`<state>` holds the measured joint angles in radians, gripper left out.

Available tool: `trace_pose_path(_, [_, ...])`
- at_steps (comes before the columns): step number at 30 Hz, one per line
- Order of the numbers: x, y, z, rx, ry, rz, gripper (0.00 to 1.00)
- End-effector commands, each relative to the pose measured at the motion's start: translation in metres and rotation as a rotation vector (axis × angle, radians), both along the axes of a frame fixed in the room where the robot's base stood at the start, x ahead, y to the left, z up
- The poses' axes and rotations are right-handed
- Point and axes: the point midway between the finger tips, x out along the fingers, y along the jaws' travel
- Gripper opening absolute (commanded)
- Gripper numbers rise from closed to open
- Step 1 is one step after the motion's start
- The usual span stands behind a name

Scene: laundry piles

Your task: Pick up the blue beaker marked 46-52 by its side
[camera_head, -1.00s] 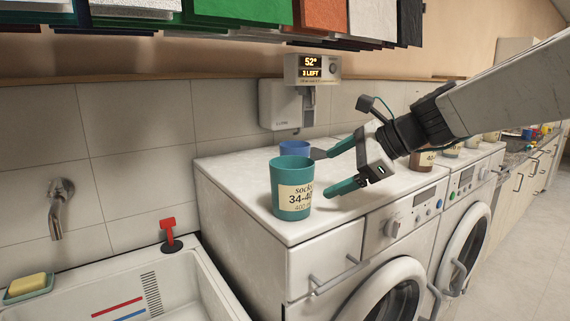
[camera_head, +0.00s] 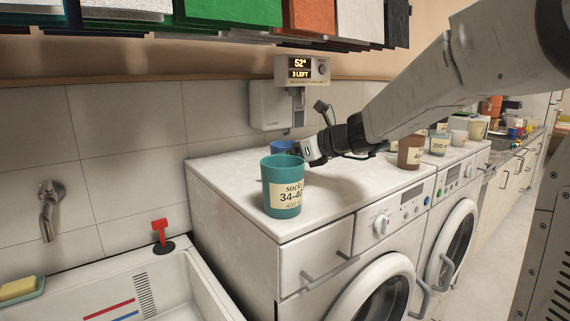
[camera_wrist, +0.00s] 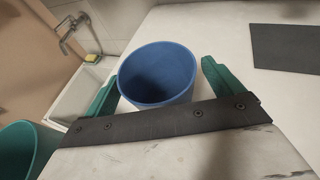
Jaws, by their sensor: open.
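The blue beaker (camera_head: 283,146) stands upright on the washing machine top, mostly hidden behind the teal beaker in the head view. In the wrist view the blue beaker (camera_wrist: 157,78) shows its open rim, and it looks empty. Its label is not visible. My gripper (camera_wrist: 160,72) is open, with one green finger on each side of the blue beaker. I cannot tell whether either finger touches it.
A teal beaker (camera_head: 283,191) labelled socks 34-40 stands in front, near the machine's left edge. A brown beaker (camera_head: 411,152) and several pale ones stand farther right. A wall dispenser (camera_head: 273,105) hangs behind. A sink (camera_head: 190,290) lies left. A dark flat plate (camera_wrist: 287,45) appears right in the wrist view.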

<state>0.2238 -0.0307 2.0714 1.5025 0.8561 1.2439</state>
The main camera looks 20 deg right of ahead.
Motion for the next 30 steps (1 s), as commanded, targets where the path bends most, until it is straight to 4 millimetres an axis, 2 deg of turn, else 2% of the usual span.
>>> trace_pose_path(7, [0.003, 0.002, -0.001, -0.001, -0.001, -0.001, 0.92])
trace_pose_path(12, [0.002, 0.002, -0.001, -0.001, -0.001, -0.001, 0.45])
trace_pose_path(23, [0.002, 0.002, 0.001, -0.002, -0.001, 0.0, 0.43])
trace_pose_path(30, [0.002, 0.002, 0.022, -0.002, -0.004, 0.0, 0.43])
